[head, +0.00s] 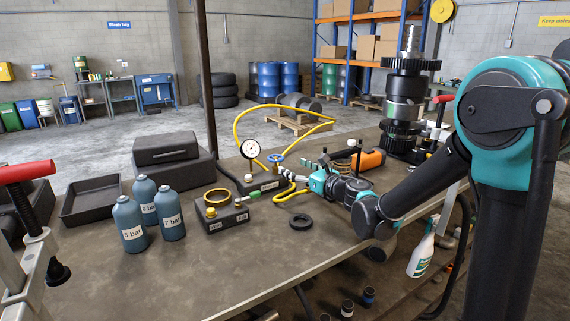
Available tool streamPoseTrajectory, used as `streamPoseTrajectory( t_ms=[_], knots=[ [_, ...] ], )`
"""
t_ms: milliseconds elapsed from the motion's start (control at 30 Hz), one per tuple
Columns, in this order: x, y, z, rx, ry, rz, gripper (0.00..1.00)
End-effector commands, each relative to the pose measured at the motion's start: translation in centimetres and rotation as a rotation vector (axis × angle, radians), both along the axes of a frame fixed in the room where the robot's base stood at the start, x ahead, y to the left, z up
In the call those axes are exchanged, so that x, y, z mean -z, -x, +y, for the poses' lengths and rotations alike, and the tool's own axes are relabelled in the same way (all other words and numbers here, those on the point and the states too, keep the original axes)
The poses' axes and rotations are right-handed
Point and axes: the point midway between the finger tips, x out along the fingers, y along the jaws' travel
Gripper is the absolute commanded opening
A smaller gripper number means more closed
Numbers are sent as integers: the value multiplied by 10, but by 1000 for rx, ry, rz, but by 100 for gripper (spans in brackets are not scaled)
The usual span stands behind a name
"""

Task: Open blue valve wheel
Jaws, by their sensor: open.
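The blue valve wheel (276,158) sits on top of a brass valve on a dark block (262,186) on the workbench. A round white gauge (250,149) stands just left of it, and a yellow hose is connected near it. My gripper (291,177) reaches in from the right, teal and dark, with its fingers just right of and slightly below the wheel. The fingers are open, with nothing visibly held. They look close to the valve, but I cannot tell whether they touch it.
Blue bottles (171,212) stand on the left of the workbench (215,270), near a black tray (90,199) and cases. A small dark box with a yellow ring (218,212) and a black ring (301,222) lie in front. A gear stack (405,100) stands at the back right.

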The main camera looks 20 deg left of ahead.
Motion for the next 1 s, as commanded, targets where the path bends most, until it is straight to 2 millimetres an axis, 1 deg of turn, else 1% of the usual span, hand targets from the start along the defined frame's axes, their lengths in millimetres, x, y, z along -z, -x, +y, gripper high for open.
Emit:
streamPoseTrajectory(
  t_ms=[33,100,233,567,667,767,833,933,1000],
  knots=[
    [0,3,-7,2,0,0,76],
    [0,7,-13,0,0,0,76],
    [0,11,-19,0,0,0,76],
    [0,12,-20,0,0,0,76],
    [0,17,-16,17,0,0,76],
    [0,29,-8,70,0,0,76],
    [0,40,-4,124,0,0,76],
    [1,57,-2,211,0,0,76],
    [2,68,-5,266,0,0,76]
  ],
)
